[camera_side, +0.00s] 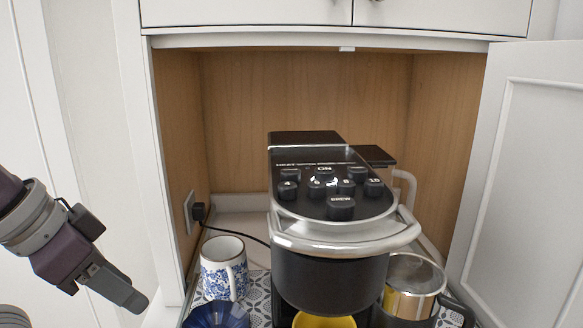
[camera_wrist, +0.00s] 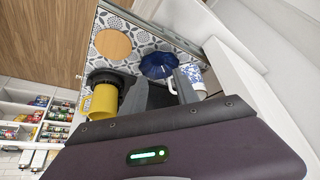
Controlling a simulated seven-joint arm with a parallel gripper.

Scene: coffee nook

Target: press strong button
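The black coffee machine (camera_side: 331,270) stands in the cabinet nook, with a silver handle across its front. Its tilted top panel carries several dark buttons (camera_side: 317,187), some marked with numbers. One button (camera_side: 341,209) sits alone nearest the front; its small label is not clearly readable, so I cannot tell for sure which button is the strong one. My gripper (camera_side: 132,297) is at the left in the side view, outside the nook, pointing down and right, well apart from the machine. Nothing is visibly held.
A blue-and-white mug (camera_side: 223,270) and a blue bowl (camera_side: 216,315) stand left of the machine. A yellow cup (camera_side: 323,321) is under it. A metal-and-glass container (camera_side: 412,285) stands right. The cabinet's left edge lies between my gripper and the nook. The white door (camera_side: 528,180) is open.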

